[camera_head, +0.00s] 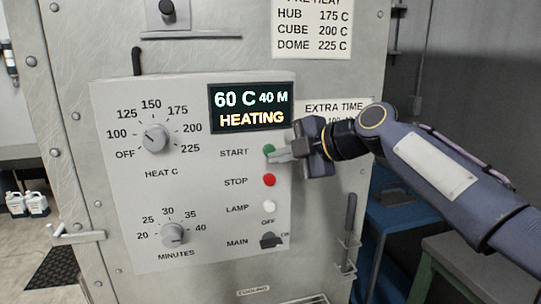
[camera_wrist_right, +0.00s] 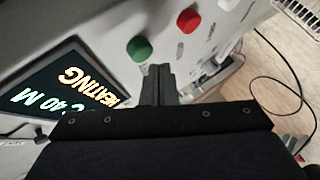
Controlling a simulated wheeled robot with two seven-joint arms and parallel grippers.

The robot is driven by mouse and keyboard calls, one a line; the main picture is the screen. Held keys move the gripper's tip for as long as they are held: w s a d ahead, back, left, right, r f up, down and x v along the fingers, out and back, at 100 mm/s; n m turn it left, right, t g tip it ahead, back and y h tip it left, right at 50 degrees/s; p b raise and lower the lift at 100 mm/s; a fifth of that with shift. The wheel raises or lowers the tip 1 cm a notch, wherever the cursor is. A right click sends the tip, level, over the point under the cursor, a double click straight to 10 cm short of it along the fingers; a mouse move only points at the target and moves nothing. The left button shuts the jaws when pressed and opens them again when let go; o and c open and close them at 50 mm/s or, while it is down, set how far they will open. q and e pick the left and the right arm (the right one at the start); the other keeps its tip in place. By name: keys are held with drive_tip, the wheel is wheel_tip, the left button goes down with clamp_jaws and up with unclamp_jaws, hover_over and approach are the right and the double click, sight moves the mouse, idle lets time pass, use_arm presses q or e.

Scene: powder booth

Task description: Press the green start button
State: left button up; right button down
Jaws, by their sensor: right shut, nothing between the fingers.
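The green start button (camera_head: 269,150) sits on the light grey control panel (camera_head: 190,220), beside the label START. My right gripper (camera_head: 274,158) is shut and empty, with its fingertips at the green button and partly over it in the head view. In the right wrist view the green button (camera_wrist_right: 139,48) shows just beyond and left of the closed fingertips (camera_wrist_right: 159,70); I cannot tell whether they touch it. The display (camera_head: 251,107) reads 60 C, 40 M, HEATING. My left gripper is not in view.
The red stop button (camera_head: 269,180), white lamp button (camera_head: 268,205) and black main switch (camera_head: 271,240) lie below the green button. The heat dial (camera_head: 156,137) and minutes dial (camera_head: 172,234) are at the left. A door handle (camera_head: 349,220) stands right of the panel.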

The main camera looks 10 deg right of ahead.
drive_tip(key=s+b, duration=0.2)
drive_tip(key=s, duration=0.3)
drive_tip(key=shift+d+b, duration=0.1)
drive_tip(key=shift+b, duration=0.3)
idle(0.5)
drive_tip(key=s+d+f+m+g+h, duration=0.2)
drive_tip(key=s+f+m, duration=1)
drive_tip(key=f, duration=0.4)
drive_tip(key=s+d+f+m+g+h, duration=0.2)
drive_tip(key=s+f+m, duration=1)
drive_tip(key=s+f, duration=0.2)
wheel_tip(320, 180, down, 2)
drive_tip(key=shift+d+f+h, duration=0.1)
drive_tip(key=shift+d+h, duration=0.25)
drive_tip(key=shift+h, duration=0.05)
